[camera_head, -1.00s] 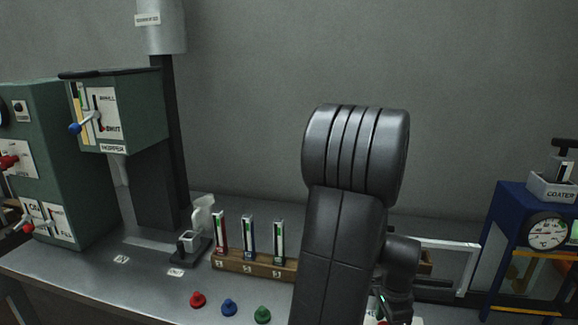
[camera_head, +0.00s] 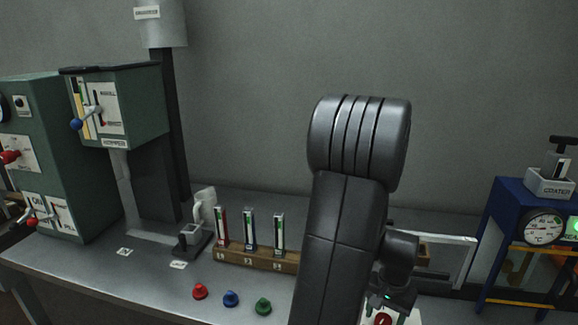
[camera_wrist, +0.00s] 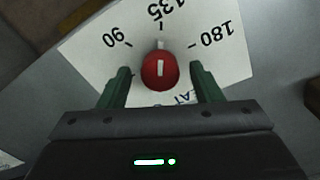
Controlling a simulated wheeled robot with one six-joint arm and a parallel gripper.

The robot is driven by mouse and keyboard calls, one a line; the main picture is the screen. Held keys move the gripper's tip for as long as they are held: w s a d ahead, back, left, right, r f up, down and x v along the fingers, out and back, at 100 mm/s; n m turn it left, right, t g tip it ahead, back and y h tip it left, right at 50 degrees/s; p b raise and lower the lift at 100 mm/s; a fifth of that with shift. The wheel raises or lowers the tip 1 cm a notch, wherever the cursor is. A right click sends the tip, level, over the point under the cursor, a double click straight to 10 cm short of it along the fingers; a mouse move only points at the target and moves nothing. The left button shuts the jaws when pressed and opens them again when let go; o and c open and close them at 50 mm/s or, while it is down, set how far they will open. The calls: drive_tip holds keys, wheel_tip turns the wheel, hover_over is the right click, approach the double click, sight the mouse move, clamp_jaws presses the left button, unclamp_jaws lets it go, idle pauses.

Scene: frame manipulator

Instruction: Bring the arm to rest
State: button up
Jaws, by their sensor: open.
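My dark arm stands large in the middle right of the head view and bends down at the right. My gripper (camera_wrist: 160,90) shows in the wrist view with its two green fingers apart. A red knob (camera_wrist: 160,71) with a white pointer mark lies between and just beyond the fingers. It sits on a white dial plate (camera_wrist: 218,62) marked 90, 135 and 180. The pointer lines up with 135. No clear contact between fingers and knob shows. The red knob also shows in the head view (camera_head: 383,319) below my gripper, at the bottom edge.
A wooden rack (camera_head: 255,258) with several gauge-like holders stands left of my arm. Red (camera_head: 200,291), blue (camera_head: 231,299) and green (camera_head: 263,306) pegs stand in front. A green hopper machine (camera_head: 125,105) is at left. A blue coater (camera_head: 510,220) stands at right.

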drive_tip(key=n+p, duration=0.1)
drive_tip(key=n, duration=0.3)
drive_tip(key=shift+n, duration=0.4)
drive_tip(key=shift+n+p, duration=0.9)
drive_tip(key=shift+n, duration=1.2)
drive_tip(key=shift+r, duration=0.1)
